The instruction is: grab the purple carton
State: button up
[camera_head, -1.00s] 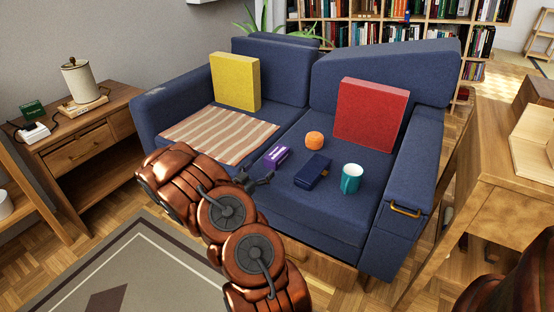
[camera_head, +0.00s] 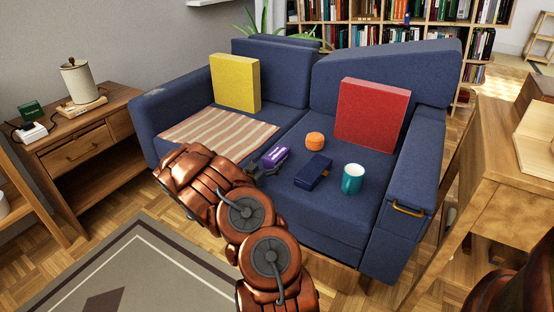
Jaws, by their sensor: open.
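The purple carton (camera_head: 276,156) lies on the blue sofa seat, near the middle, with a white marking on its side. My gripper (camera_head: 264,167) is at the carton's near left end, with its dark fingers close to the carton. The fingers are small and partly hidden behind my copper arm. I cannot tell whether they touch the carton. The gripper is open.
A dark blue case (camera_head: 313,171) lies right of the carton. An orange round thing (camera_head: 315,141) and a teal mug (camera_head: 352,179) are also on the seat. A striped blanket (camera_head: 218,135), a yellow cushion (camera_head: 235,82) and a red cushion (camera_head: 371,115) lie farther out.

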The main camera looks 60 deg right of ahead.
jog(key=shift+c, duration=0.2)
jog(key=c, duration=0.9)
jog(key=shift+r, duration=0.15)
